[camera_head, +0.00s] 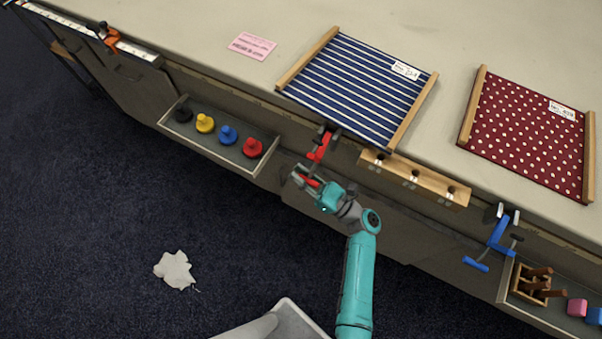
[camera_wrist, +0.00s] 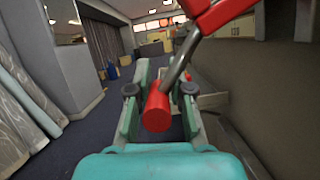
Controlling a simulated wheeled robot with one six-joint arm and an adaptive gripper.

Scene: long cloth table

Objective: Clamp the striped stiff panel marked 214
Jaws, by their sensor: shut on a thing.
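The blue panel with white stripes (camera_head: 350,88) lies on the table, with wooden strips along two opposite sides and a white tag (camera_head: 405,70) too small to read surely. A red clamp (camera_head: 320,147) is at the table's front edge, by the panel's near side; its dark jaws (camera_head: 328,132) show there. I cannot tell whether they grip the panel. My gripper (camera_head: 308,181) is below the edge, shut on the clamp's red handle. In the wrist view the handle (camera_wrist: 157,110) sits between my fingers (camera_wrist: 160,100), with a metal rod (camera_wrist: 178,68) rising to the red frame (camera_wrist: 215,14).
A dotted red panel (camera_head: 525,135) lies to the right. A wooden block with holes (camera_head: 415,178) is fixed along the front edge. A blue clamp (camera_head: 498,236) hangs further right. A tray of coloured knobs (camera_head: 260,163) is at left. A pink card (camera_head: 252,46) lies on the table.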

